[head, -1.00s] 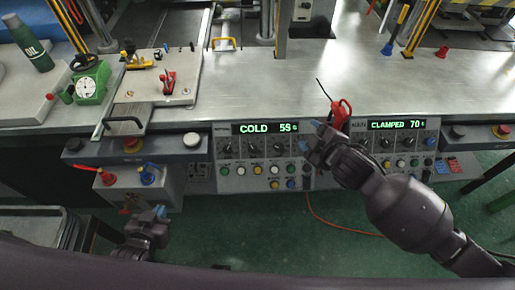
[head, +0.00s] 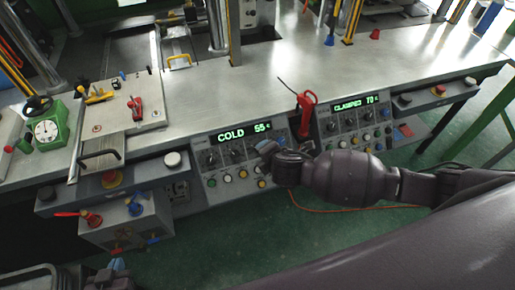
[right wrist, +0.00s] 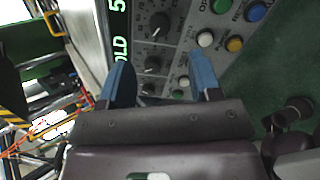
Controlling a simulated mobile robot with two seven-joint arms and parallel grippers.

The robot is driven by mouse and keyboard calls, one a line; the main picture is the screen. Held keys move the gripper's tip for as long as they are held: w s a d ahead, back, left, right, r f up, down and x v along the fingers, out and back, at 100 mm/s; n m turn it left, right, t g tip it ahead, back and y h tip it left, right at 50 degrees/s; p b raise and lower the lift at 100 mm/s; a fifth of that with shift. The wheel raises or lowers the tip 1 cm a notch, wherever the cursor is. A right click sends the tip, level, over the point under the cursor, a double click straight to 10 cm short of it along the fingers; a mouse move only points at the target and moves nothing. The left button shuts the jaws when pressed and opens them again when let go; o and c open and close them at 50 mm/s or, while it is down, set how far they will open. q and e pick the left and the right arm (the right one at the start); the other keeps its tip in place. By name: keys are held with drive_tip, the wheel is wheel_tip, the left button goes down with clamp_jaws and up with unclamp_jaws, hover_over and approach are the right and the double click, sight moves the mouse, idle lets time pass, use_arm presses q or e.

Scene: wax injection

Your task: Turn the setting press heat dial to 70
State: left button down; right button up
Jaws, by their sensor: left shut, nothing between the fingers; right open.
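The left control panel (head: 232,160) has a green display (head: 244,134) reading COLD 55, with a row of black dials below it. One dial (head: 210,158) is at its left; the right wrist view also shows black dials (right wrist: 160,22) and (right wrist: 152,65). I cannot read the dial labels. My right gripper (head: 265,149) is open and empty in front of the panel's right part, hiding some controls. In the right wrist view its blue fingertips (right wrist: 163,80) are spread across the dials and buttons. My left gripper (head: 118,266) is shut and empty at the bottom left, partly cut off.
A second panel (head: 350,120) to the right reads CLAMPED 70. A red-handled tool (head: 305,115) hangs between the panels. A grey box with red and blue taps (head: 125,222) stands at the left. The metal bench (head: 330,70) above the panels is mostly clear.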

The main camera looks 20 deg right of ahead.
drive_tip(key=b+x, duration=0.1)
drive_tip(key=x, duration=0.6)
drive_tip(key=shift+w+a+f, duration=0.15)
drive_tip(key=shift+w+f, duration=0.1)
drive_tip(key=shift+f, duration=0.05)
drive_tip(key=shift+w+f+b, duration=0.3)
drive_tip(key=shift+w+f, duration=0.05)
drive_tip(key=shift+w, duration=0.15)
drive_tip(key=shift+w+f, duration=0.15)
drive_tip(key=shift+c, duration=0.5)
drive_tip(key=c, duration=0.8)
drive_tip(key=shift+c, duration=0.2)
